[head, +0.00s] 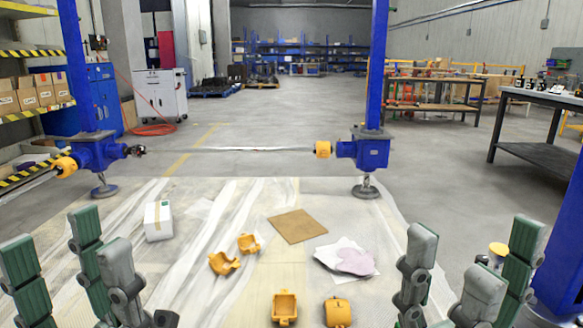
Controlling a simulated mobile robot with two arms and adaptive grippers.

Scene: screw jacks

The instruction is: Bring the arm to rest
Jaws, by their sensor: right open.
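My left gripper (70,245) is at the lower left, with its grey and green fingers pointing up and spread apart. No object shows between them. A thin shaft (235,149) runs between the jacks. An orange guard (323,149) sits beside the right jack and another (64,166) beside the left jack.
Loose orange guard pieces (224,263) lie on the plastic-covered floor, with others nearer me (285,306). A white box (158,220), a brown board (297,226) and cloths (346,259) lie there too. A blue post (566,235) stands close to my right gripper.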

